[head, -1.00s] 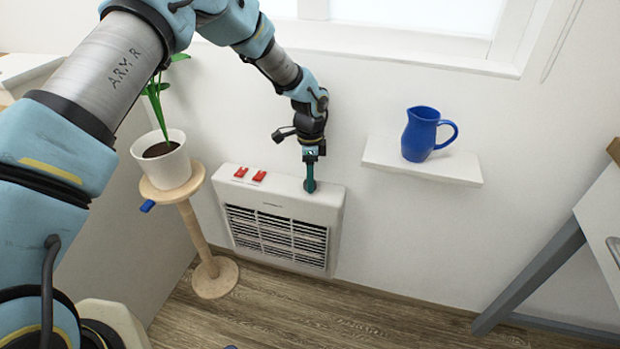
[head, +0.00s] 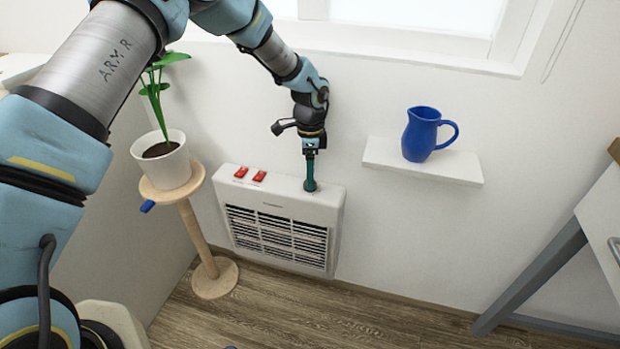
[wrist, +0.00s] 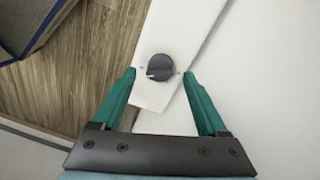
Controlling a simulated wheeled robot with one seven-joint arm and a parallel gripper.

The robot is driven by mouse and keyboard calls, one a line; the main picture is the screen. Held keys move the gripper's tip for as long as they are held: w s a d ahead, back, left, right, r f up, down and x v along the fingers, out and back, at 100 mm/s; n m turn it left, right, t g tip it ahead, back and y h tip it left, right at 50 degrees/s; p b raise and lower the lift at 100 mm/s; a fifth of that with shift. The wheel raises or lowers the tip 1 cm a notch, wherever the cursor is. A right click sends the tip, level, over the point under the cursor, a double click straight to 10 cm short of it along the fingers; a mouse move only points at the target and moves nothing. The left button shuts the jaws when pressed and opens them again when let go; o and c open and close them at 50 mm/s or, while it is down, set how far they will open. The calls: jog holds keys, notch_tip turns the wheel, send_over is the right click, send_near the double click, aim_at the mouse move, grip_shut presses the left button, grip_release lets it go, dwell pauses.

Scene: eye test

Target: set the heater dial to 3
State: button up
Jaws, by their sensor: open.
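The heater (head: 285,212) is a white wall unit with a dark slatted grille on its front. Its dial (wrist: 160,67) is a round dark knob on the top face at the right end, with a pale pointer mark toward the lower left in the wrist view. I cannot read any numbers. My gripper (head: 310,187) points down over that end of the heater. In the wrist view my gripper (wrist: 159,74) is open, its teal fingers on either side of the dial, with gaps showing on both sides. The dial is largely hidden by the fingers in the head view.
A potted plant (head: 165,165) on a wooden stand (head: 203,235) is left of the heater. A blue jug (head: 420,135) stands on a white shelf (head: 460,172) at the right. A window is above.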

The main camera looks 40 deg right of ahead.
notch_tip(320, 180, up, 8)
jog(key=shift+b, duration=0.3)
jog(key=shift+f, duration=0.15)
jog(key=w+a+r+n+p, duration=0.2)
jog(key=w+a+r+n, duration=0.2)
jog(key=a, duration=0.4)
jog(key=w+a+r+n+t+p, duration=0.1)
jog(key=w+a+r+n, duration=0.25)
jog(key=a, duration=0.45)
jog(key=w+a+r+n+p, duration=0.25)
jog(key=a+r, duration=0.25)
jog(key=a, duration=0.3)
jog(key=s+a+r+n+p, duration=0.1)
jog(key=s+a+r+n, duration=0.2)
jog(key=a+n, duration=0.4)
jog(key=s+a+r+n+t+p, duration=0.1)
jog(key=s+a+r+n, duration=0.3)
jog(key=a, duration=1.5)
jog(key=n+p, duration=0.1)
jog(key=n, duration=0.3)
jog(key=shift+r+h, duration=0.35)
jog(key=shift+h, duration=0.05)
